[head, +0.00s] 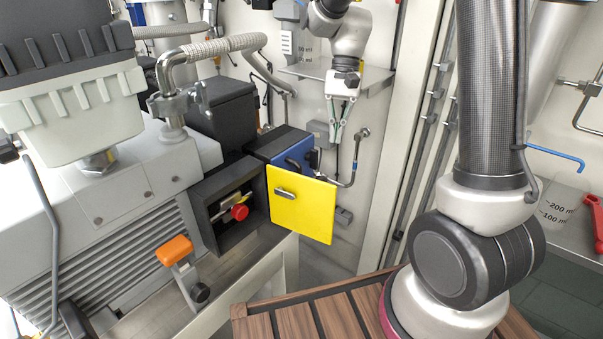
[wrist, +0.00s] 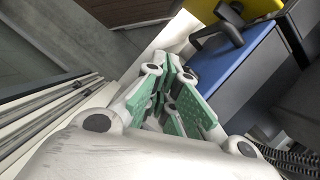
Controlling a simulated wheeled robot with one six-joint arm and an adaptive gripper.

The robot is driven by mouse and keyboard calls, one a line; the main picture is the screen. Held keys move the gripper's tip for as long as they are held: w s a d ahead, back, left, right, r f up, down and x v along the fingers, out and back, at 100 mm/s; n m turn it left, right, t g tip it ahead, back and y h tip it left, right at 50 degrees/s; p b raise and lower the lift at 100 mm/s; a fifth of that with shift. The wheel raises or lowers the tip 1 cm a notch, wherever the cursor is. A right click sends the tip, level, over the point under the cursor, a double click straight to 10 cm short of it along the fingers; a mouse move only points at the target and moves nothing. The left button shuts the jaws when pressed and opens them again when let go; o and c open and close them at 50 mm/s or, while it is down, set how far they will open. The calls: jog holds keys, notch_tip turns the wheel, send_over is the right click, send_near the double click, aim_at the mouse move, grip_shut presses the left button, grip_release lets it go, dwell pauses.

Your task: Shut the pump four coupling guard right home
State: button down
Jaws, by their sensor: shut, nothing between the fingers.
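The coupling guard, a yellow door (head: 306,212) with a grey handle (head: 285,194), stands swung open to the right of a dark housing (head: 209,222). The housing's inside shows a red knob (head: 239,212). Part of a yellow panel (wrist: 222,30), probably the guard, shows at the top of the wrist view. My gripper (head: 335,139) is beyond and above the guard in the head view, pointing down, apart from it. In the wrist view its green-padded fingers (wrist: 178,98) are close together and hold nothing. The guard's hinge is not clear to me.
A blue panel (head: 294,159) with a dark handle sits behind the guard; it is also near my fingers in the wrist view (wrist: 236,62). A bent pipe (head: 353,172) stands to its right. An orange-topped lever (head: 174,250) sticks out below the housing.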

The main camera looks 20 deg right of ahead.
jog(key=s+a+f+m, duration=0.1)
jog(key=s+a+f, duration=0.3)
jog(key=s+f, duration=0.3)
jog(key=shift+a+f, duration=0.15)
jog(key=shift+f, duration=0.85)
